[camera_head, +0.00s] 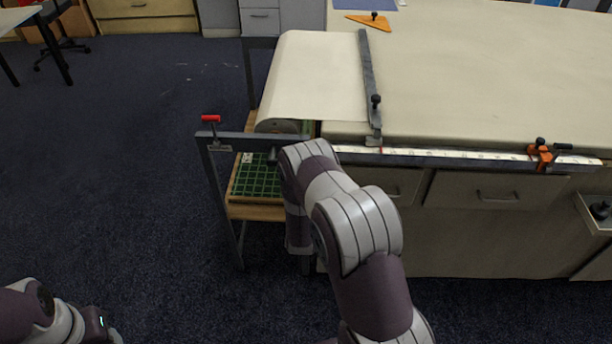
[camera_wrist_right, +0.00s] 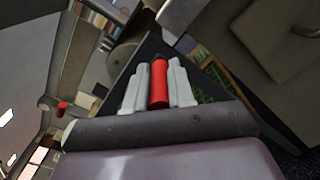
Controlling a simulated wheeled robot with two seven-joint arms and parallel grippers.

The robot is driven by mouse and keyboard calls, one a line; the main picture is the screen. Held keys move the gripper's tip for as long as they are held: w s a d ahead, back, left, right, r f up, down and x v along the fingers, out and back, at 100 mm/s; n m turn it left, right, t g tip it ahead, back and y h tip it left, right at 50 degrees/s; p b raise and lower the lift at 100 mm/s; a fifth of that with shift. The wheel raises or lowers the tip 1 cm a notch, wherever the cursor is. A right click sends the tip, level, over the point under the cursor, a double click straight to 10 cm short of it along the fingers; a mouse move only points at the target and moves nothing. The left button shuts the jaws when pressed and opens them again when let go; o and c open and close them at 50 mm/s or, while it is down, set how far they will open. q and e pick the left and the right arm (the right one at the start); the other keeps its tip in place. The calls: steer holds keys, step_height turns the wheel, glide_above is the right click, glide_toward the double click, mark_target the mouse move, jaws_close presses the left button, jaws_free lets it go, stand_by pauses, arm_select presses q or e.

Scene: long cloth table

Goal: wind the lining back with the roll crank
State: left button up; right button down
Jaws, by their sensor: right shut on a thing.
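My right gripper (camera_wrist_right: 158,84) is shut on a red crank handle (camera_wrist_right: 158,92) in the right wrist view, with one pale finger on each side. In the head view my own right arm hides that gripper and the crank. The pale lining (camera_head: 318,75) lies over the left end of the table and curves down over its left edge to the roll (camera_head: 279,127). The round end of the roll also shows in the right wrist view (camera_wrist_right: 122,58). Only a part of my left arm shows at the bottom left of the head view, and its gripper is not visible.
A grey stand (camera_head: 214,165) with a red-topped lever (camera_head: 210,118) holds the roll end. A grey bar (camera_head: 370,85) lies across the lining's right edge. A ruler (camera_head: 450,155) with an orange clamp (camera_head: 541,154) runs along the front edge.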

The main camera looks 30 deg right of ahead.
steer(key=shift+w+a+r+p, duration=0.1)
steer(key=shift+r+p, duration=0.15)
steer(key=shift+r, duration=0.3)
steer(key=shift+w+a+r+p, duration=0.1)
steer(key=shift+r+p, duration=0.15)
steer(key=shift+r, duration=0.4)
steer(key=c, duration=1)
jaws_free()
steer(key=shift+w+a, duration=0.1)
steer(key=shift+a, duration=0.1)
steer(key=shift+o, duration=0.2)
